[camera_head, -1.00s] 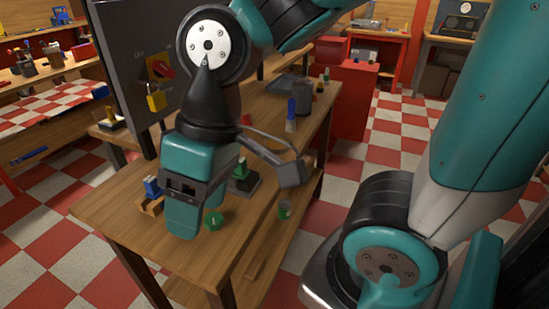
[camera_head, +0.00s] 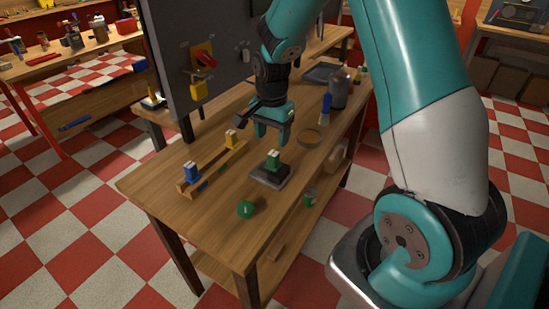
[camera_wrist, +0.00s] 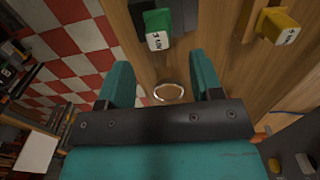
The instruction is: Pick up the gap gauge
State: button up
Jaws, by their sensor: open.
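Small blocks with white labelled tops stand on the wooden workbench (camera_head: 160,192); I cannot tell for sure which is the gap gauge. A green one (camera_head: 273,160) stands on a dark base. A yellow one (camera_head: 231,137) and a blue one (camera_head: 192,172) stand on a wooden rack (camera_head: 212,170). My gripper (camera_head: 271,137) is open and empty above the bench, beyond the green block. In the wrist view the green block (camera_wrist: 158,28) and the yellow block (camera_wrist: 278,27) are ahead of my open fingers, with a ring (camera_wrist: 155,91) lying between the fingertips.
A dark upright panel (camera_head: 205,65) with a red switch and yellow padlock stands along the bench's left side. A green round object (camera_head: 245,209) lies near the front. A dark canister (camera_head: 339,90) and a blue-handled tool (camera_head: 325,107) stand farther back. The front left bench corner is clear.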

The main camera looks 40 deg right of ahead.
aim_at(273, 152)
notch_tip(273, 152, down, 8)
jog(key=shift+s+d+f+p, duration=0.1)
jog(key=shift+f+p, duration=0.1)
jog(key=shift+p, duration=0.65)
jog(key=c, duration=0.9)
